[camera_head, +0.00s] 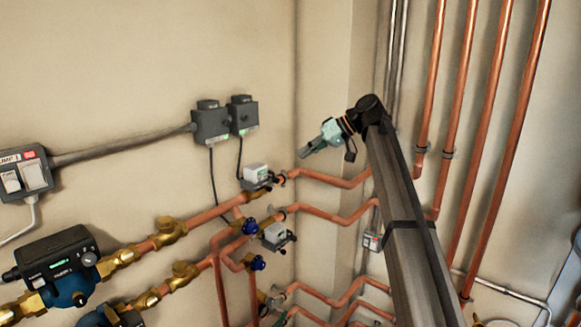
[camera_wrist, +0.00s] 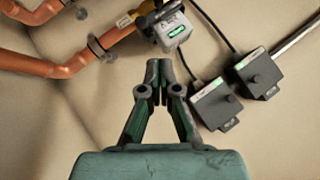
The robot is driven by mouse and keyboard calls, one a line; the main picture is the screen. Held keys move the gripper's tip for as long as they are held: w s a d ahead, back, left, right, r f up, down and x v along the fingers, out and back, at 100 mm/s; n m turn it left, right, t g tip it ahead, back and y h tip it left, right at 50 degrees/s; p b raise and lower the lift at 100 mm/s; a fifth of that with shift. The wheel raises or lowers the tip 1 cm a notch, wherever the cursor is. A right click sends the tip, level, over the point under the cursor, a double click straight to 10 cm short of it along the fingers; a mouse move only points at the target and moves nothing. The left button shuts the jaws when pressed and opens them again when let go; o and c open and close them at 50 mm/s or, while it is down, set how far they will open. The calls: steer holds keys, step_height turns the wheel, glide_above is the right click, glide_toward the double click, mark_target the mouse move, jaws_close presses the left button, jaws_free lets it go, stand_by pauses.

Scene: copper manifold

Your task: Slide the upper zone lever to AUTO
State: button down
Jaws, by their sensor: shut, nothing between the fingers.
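The upper zone valve head (camera_head: 256,174) is a small white-and-grey box with a green label, on the upper copper pipe by the wall corner. It also shows in the wrist view (camera_wrist: 174,28), just beyond my fingertips. Its lever is too small to make out, so I cannot tell its position. My gripper (camera_head: 304,153) is green, shut and empty. In the head view it is above and to the right of the valve head, apart from it. In the wrist view my gripper (camera_wrist: 158,66) points toward the box, with a gap between them.
A similar lower valve head (camera_head: 275,236) sits below on the lower pipe. Two dark grey boxes (camera_head: 226,119) with hanging cables are on the wall, up and left of the upper valve head. Copper pipes (camera_head: 335,180) run along the wall to the right, below my gripper.

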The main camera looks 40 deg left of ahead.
mark_target(269, 189)
steer(key=p+x, duration=0.1)
steer(key=x, duration=0.2)
steer(key=d+p+x, duration=0.1)
steer(key=x, duration=0.3)
steer(key=s+f+p+x, duration=0.1)
steer(key=x, duration=0.3)
steer(key=shift+f+p, duration=0.2)
steer(key=shift+p, duration=0.1)
steer(key=shift+s+f, duration=0.35)
steer(key=shift+f, duration=0.25)
steer(key=s, duration=0.3)
steer(key=shift+a, duration=0.1)
